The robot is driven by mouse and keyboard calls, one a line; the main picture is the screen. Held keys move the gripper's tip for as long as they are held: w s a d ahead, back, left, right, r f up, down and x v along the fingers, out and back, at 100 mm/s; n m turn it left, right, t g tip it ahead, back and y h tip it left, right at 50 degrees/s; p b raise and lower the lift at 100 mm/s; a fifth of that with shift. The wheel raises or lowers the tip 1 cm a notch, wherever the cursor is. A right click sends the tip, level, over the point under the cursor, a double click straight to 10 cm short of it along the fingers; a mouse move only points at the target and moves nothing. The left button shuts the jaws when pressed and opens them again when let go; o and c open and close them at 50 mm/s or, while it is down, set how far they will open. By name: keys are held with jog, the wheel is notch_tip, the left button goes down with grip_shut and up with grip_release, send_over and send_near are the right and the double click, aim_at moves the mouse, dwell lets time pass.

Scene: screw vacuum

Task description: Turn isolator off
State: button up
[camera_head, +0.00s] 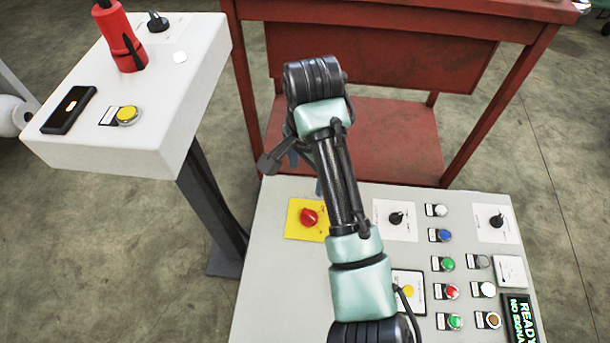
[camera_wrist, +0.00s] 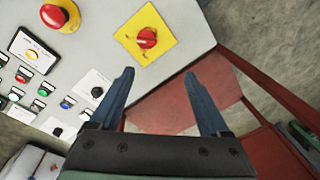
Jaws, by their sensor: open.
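The isolator is a red rotary knob (camera_head: 308,217) on a square yellow plate at the far left corner of the grey control panel (camera_head: 275,270). In the wrist view the red knob (camera_wrist: 147,38) shows whole, beyond my fingertips. My gripper (camera_wrist: 158,75) is open, with two blue fingers spread apart and nothing between them. The knob lies ahead of the fingers, apart from them. In the head view my gripper (camera_head: 306,172) is partly hidden behind my arm, just beyond the panel's far edge.
Several buttons and black rotary switches (camera_head: 397,219) fill the panel's right part. A red mushroom button (camera_wrist: 54,15) on yellow shows in the wrist view; my arm hides it in the head view. A white pedestal box (camera_head: 165,110) stands left, and a red metal table (camera_head: 385,135) stands behind.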

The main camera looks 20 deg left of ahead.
aim_at(309, 214)
jog(key=shift+m+g+h, duration=0.3)
jog(key=shift+g, duration=0.3)
jog(key=f+b, duration=0.3)
jog(key=f, duration=0.1)
jog(key=f+b, duration=0.4)
jog(key=s+d+f+b, duration=0.1)
jog(key=f+b, duration=0.2)
jog(key=f, duration=0.2)
jog(key=shift+s, duration=0.1)
grip_shut()
